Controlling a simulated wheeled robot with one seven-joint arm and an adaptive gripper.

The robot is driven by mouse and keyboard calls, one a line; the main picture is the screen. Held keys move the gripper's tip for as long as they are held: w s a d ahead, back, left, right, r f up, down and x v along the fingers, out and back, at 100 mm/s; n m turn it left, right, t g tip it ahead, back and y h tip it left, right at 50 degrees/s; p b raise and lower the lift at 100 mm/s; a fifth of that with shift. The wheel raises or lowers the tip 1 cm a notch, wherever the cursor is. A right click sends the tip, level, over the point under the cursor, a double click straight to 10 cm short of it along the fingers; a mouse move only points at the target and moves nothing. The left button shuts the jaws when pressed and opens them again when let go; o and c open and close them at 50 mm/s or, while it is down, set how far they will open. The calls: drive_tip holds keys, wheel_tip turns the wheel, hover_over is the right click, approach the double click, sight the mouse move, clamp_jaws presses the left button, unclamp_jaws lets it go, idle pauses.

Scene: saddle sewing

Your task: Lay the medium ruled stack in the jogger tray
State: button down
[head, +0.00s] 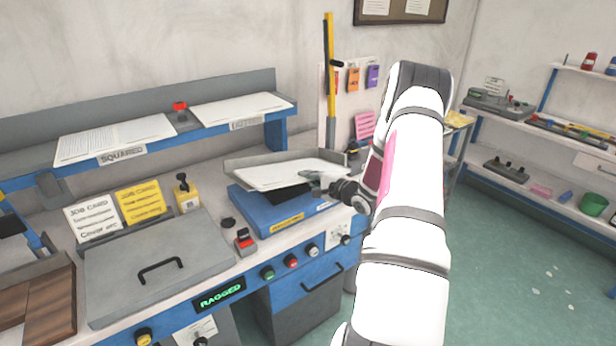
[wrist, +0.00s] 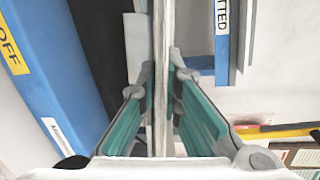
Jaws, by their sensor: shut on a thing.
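My gripper (head: 334,184) is shut on the right end of a white paper stack (head: 280,173). In the wrist view the stack (wrist: 160,60) shows edge-on, pinched between the green finger pads of my gripper (wrist: 160,95). The stack lies nearly flat over the jogger, a blue base with a grey-walled tray (head: 234,161). I cannot tell whether the stack touches the tray floor, which it mostly hides. Its ruling and size are also not clear. The blue jogger base shows on the left of the wrist view (wrist: 45,85).
A blue shelf (head: 272,119) behind holds two paper stacks, one at the "SQUARED" label (head: 122,155). A red-topped switch (head: 245,240) stands at the jogger's front left. A grey lidded plate (head: 155,265), job cards (head: 92,217) and a yellow block (head: 187,196) occupy the bench leftward.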

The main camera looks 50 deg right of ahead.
drive_tip(key=c, duration=1.7)
unclamp_jaws()
drive_tip(key=shift+s, duration=0.15)
drive_tip(key=s, duration=0.3)
drive_tip(key=s+a+r, duration=0.1)
drive_tip(key=s, duration=0.3)
drive_tip(key=s+r, duration=0.1)
drive_tip(key=s, duration=0.3)
drive_tip(key=shift+s+a+r, duration=0.1)
drive_tip(key=shift+s+a, duration=0.05)
drive_tip(key=shift+s, duration=0.05)
